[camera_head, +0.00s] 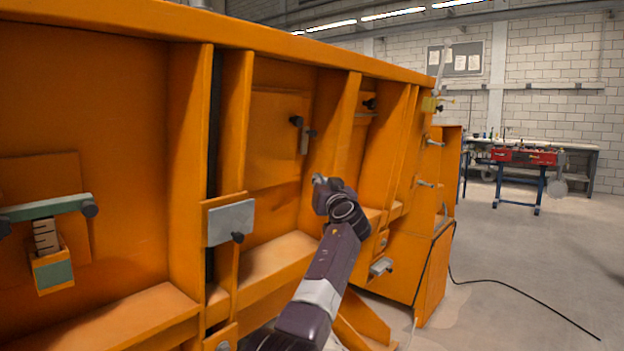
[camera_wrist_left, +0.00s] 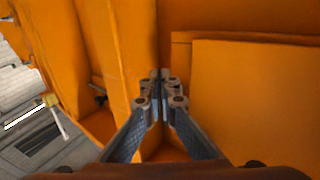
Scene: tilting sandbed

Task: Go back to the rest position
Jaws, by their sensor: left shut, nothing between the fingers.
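My left gripper (camera_head: 320,181) is at the end of my dark arm, in front of the ribbed side of the orange sandbed (camera_head: 90,120). In the left wrist view my left gripper (camera_wrist_left: 161,85) is shut with its fingertips together and nothing between them. An orange rib and a flat panel (camera_wrist_left: 250,100) lie behind the fingertips in that view. Whether the fingertips touch the orange metal cannot be told. My right gripper is not in view.
The sandbed carries a grey plate (camera_head: 231,222), a green bar (camera_head: 45,207) and several black knobs and handles along its side. A black cable (camera_head: 530,296) lies on the grey floor at the right. A workbench with red parts (camera_head: 523,157) stands farther back. The floor between is open.

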